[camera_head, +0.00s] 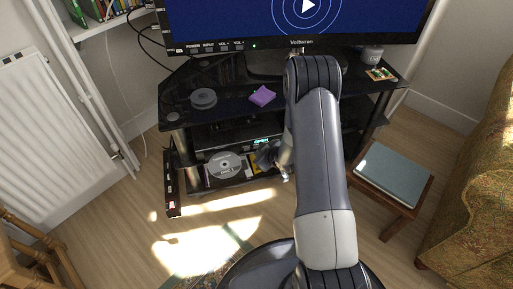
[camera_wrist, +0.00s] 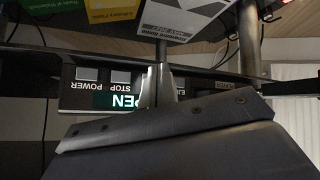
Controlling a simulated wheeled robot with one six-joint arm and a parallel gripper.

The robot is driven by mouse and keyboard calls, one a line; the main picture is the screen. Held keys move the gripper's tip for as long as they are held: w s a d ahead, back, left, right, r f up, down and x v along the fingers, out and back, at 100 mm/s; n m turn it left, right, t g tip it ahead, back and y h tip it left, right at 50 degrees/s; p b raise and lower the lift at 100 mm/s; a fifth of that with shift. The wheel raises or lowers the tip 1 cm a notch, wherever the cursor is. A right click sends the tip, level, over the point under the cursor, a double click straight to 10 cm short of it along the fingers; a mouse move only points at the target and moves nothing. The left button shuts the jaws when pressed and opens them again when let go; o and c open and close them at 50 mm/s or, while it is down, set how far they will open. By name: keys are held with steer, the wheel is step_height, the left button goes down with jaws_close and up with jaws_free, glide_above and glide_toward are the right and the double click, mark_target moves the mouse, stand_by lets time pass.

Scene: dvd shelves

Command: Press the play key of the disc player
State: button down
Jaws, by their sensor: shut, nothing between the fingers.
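The disc player (camera_head: 215,138) sits on a shelf of the black stand, its lit display (camera_head: 262,141) reading OPEN. In the wrist view its front appears upside down, with the display (camera_wrist: 118,101) partly covered, a POWER key (camera_wrist: 87,74) and a STOP key (camera_wrist: 120,76). Labels further right are partly hidden behind my gripper; I cannot make out the play key. My gripper (camera_head: 270,157) is in front of the player, partly behind my arm. In the wrist view my gripper (camera_wrist: 163,82) is shut and empty, close to the front; contact cannot be told.
A disc (camera_head: 225,165) lies below the player's front; whether it is in a tray is unclear. A television (camera_head: 290,20) stands on top, with a purple object (camera_head: 262,95) below it. A small table (camera_head: 395,172) stands right. Floor in front is partly clear.

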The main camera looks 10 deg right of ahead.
steer(key=shift+w, duration=0.2)
steer(key=shift+w, duration=0.25)
steer(key=shift+w, duration=0.35)
stand_by(0.7)
steer(key=shift+s, duration=0.8)
steer(key=shift+s+d+b, duration=0.15)
steer(key=shift+s+b, duration=0.85)
steer(key=shift+s, duration=1.5)
stand_by(3.2)
